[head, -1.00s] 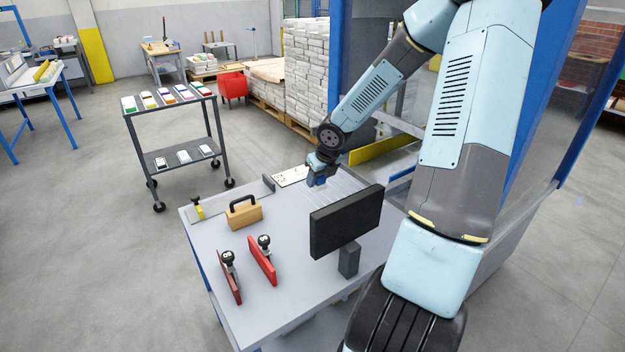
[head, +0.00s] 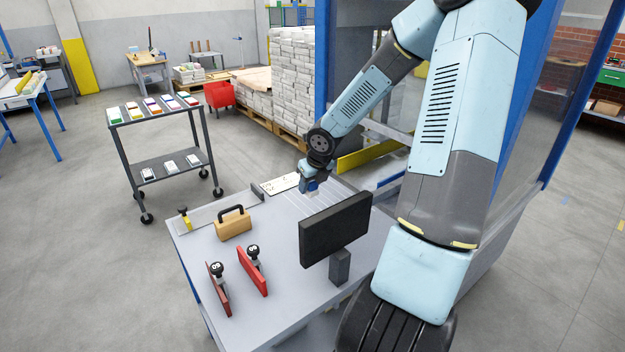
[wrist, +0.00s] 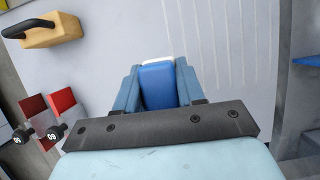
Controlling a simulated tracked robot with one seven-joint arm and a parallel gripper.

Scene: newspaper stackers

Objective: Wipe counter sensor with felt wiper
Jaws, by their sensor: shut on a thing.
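My gripper (head: 310,186) is low over the far part of the grey table (head: 205,262), behind the dark monitor. It is shut on a blue block with a white edge (wrist: 158,85), which looks like the felt wiper. In the wrist view the block sits between both fingers of my gripper (wrist: 157,92). In the head view the wiper (head: 312,187) shows only as a small blue and white patch, and I cannot tell whether it touches the table. I cannot pick out the counter sensor with certainty in either view.
The dark monitor (head: 335,228) stands in front of my gripper. A grey cart (head: 160,160) stands at left.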

